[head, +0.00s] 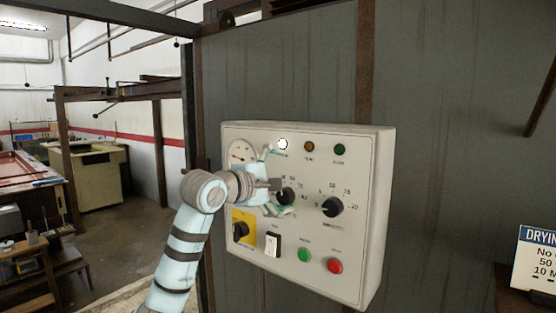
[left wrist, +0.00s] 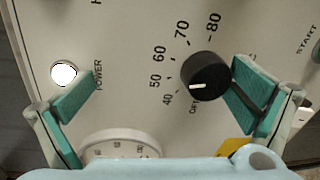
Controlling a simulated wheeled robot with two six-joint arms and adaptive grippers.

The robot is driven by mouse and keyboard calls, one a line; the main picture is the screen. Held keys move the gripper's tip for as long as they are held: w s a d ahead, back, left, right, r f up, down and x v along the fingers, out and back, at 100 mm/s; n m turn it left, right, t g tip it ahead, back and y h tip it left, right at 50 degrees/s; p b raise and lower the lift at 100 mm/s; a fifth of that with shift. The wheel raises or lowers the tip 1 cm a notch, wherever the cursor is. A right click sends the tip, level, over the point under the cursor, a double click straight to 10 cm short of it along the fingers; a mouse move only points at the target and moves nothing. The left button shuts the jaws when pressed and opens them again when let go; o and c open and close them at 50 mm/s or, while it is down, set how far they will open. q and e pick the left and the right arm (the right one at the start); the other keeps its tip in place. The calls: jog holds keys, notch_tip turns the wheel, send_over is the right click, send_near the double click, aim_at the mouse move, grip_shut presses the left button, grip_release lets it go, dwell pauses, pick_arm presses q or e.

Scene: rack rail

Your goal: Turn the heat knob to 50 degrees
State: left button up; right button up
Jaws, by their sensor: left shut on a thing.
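The heat knob (head: 287,196) is black and round, on the front of a pale control panel (head: 350,150), partly hidden by my gripper in the head view. In the left wrist view the knob (left wrist: 208,72) shows a white pointer aimed left and slightly down, roughly between the 40 and 50 marks. Its dial also reads OFF, 60, 70 and 80. My left gripper (head: 276,183) is at the panel with its fingers around the knob. In the wrist view (left wrist: 165,90) one green finger pad is close against the knob's right side; the other appears farther left. My right gripper is not in view.
A second black knob (head: 332,206) is right of the heat knob. A gauge (head: 242,153) and white lamp (head: 283,143) are above. A yellow-backed switch (head: 242,229), a rocker (head: 273,244), a green button (head: 304,255) and a red button (head: 335,266) are below.

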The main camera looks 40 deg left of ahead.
pick_arm(q)
jog(key=shift+s+r, duration=0.2)
jog(key=shift+r, duration=0.35)
jog(key=shift+d+f+b, duration=0.1)
jog(key=shift+b, duration=0.2)
jog(key=shift+c, duration=0.2)
jog(key=shift+s+f+b, duration=0.2)
jog(key=shift+s+b, duration=0.05)
jog(key=shift+b, duration=0.05)
jog(key=shift+c, duration=0.4)
jog(key=shift+s+f+b, duration=0.15)
jog(key=shift+s+b, duration=0.3)
jog(key=shift+s, duration=0.1)
jog(key=c, duration=0.3)
jog(key=s, duration=0.2)
jog(key=s+r+b, duration=0.1)
jog(key=s, duration=0.2)
jog(key=s+d+b, duration=0.1)
jog(key=s, duration=0.1)
jog(key=shift+s+r, duration=0.15)
jog(key=shift+r, duration=0.05)
jog(key=shift+c, duration=0.9)
jog(key=s+b, duration=0.4)
jog(key=s, duration=0.4)
jog(key=shift+s+f, duration=0.2)
jog(key=shift+f, duration=0.1)
